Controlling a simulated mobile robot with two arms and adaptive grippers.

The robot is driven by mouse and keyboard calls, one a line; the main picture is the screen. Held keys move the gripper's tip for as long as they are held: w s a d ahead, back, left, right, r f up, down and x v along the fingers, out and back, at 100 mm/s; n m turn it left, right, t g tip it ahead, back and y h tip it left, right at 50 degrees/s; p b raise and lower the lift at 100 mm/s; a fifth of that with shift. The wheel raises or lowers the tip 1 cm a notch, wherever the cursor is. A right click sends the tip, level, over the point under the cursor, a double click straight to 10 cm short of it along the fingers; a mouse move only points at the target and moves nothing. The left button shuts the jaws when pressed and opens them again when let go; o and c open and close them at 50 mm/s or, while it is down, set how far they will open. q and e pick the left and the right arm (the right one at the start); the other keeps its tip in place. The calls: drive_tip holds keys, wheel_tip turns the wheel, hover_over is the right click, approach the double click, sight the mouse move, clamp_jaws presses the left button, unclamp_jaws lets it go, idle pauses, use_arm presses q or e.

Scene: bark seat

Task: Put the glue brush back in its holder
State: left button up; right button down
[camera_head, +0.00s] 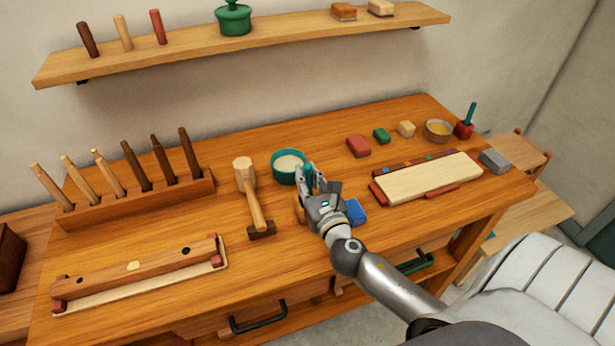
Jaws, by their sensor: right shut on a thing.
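My right gripper (312,182) is shut over the middle of the workbench, just right of a teal pot (276,170) with pale contents. The thing in its jaws is mostly hidden by the fingers, so I cannot make out whether it is the glue brush. A small tan wooden piece (299,210) shows at the gripper's left side; I cannot tell if it is held. A small red holder-like block (463,130) with an upright teal stick (470,112) stands at the bench's far right. My left gripper is not in view.
A mallet (245,176) lies left of the teal pot. A blue block (355,212) is close right of my gripper. A tool rack (140,205) stands at the left.

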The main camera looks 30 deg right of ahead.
drive_tip(key=shift+f, duration=0.3)
idle(0.4)
drive_tip(key=c, duration=1.3)
unclamp_jaws()
drive_tip(key=v, duration=1.2)
